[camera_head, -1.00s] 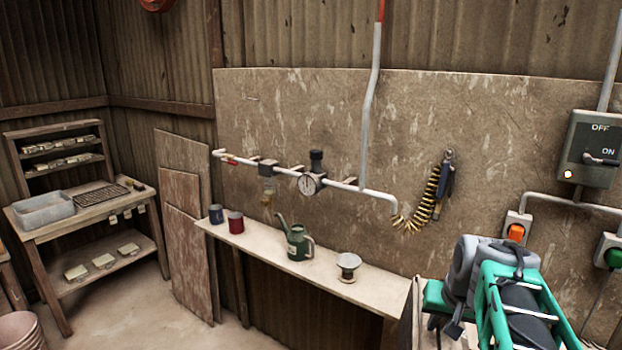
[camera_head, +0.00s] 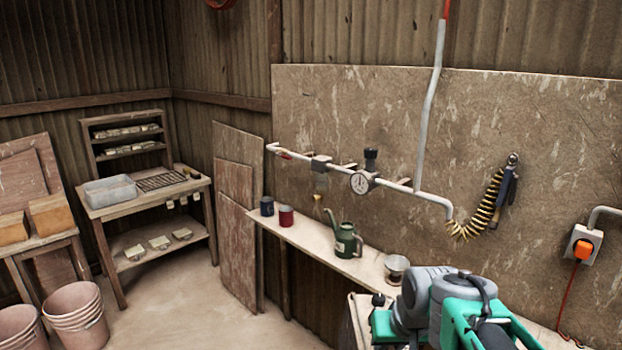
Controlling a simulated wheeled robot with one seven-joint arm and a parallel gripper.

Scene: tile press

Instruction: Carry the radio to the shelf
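I cannot clearly make out a radio. A pale, box-like thing with a dark edge (camera_head: 357,325) shows partly at the bottom, against the green and grey parts of my arm. I cannot tell whether it is the radio or whether I hold it. My gripper (camera_head: 385,322) is at the lower middle right, its fingers hidden or cut off by the frame edge. A long narrow wooden shelf (camera_head: 315,242) runs along the wall behind it. A wooden bench with a raised shelf rack (camera_head: 92,160) stands in the far left corner.
A grey tub (camera_head: 110,190) is on the bench. Pink buckets (camera_head: 75,315) stand lower left. The floor (camera_head: 190,305) between is clear.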

